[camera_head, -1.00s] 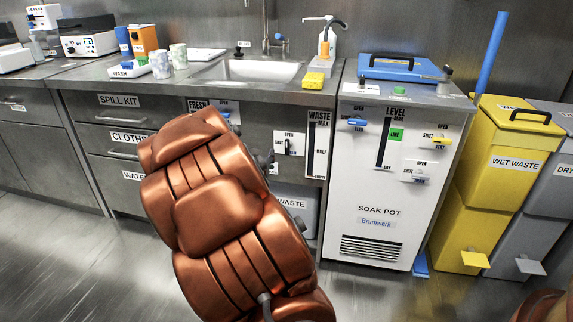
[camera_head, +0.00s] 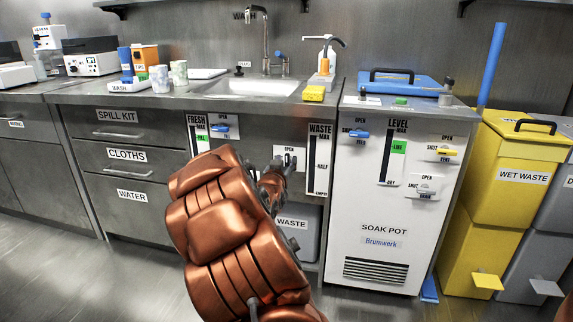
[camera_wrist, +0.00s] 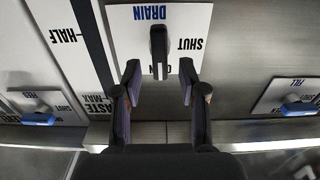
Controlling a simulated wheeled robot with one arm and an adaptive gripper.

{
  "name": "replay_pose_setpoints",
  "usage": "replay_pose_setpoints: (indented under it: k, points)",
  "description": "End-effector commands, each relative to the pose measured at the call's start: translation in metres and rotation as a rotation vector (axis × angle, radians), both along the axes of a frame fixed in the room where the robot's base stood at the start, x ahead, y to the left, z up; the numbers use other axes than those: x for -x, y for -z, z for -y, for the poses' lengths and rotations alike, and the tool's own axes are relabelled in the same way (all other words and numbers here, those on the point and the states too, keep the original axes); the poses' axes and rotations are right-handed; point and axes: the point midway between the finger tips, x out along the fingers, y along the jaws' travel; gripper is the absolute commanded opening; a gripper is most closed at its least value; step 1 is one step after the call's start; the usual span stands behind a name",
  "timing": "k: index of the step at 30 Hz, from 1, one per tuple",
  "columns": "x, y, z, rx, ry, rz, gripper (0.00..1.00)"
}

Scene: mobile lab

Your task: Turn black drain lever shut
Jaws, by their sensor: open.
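The black drain lever (camera_wrist: 158,45) sits on a white plate (camera_wrist: 188,22) marked DRAIN, SHUT and OPEN in the wrist view. The lever lies along the picture's vertical, its lower end over the OPEN label; SHUT is to its right. My gripper (camera_wrist: 158,84) is open, one finger on each side of the lever's lower end, with gaps showing on both sides. How deep the lever sits between the fingers is unclear. In the head view the plate (camera_head: 297,152) is on the cabinet front below the sink, and my gripper (camera_head: 277,170) is close to it, partly hidden by my arm.
The WASTE gauge (camera_head: 319,160) is right of the plate; a FRESH gauge (camera_head: 198,134) and blue fill lever (camera_head: 221,128) are left. The white soak pot cabinet (camera_head: 385,215) has its own levers. A grey waste bin (camera_head: 299,240) stands below.

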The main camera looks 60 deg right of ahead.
Motion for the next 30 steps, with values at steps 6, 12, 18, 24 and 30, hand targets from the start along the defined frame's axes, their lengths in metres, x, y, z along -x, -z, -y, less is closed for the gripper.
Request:
replay_pose_setpoints:
  k: [6,12,18,24,30]
  points:
    - [-0.005,0.000,0.013,0.004,0.000,0.001,0.42]
    - [-0.005,-0.001,0.015,0.002,0.000,0.000,0.42]
    - [-0.005,-0.001,0.015,0.002,0.000,0.000,0.39]
    - [-0.006,-0.001,0.015,0.001,-0.001,0.000,0.18]
    - [-0.006,-0.001,0.015,0.002,-0.001,0.001,0.00]
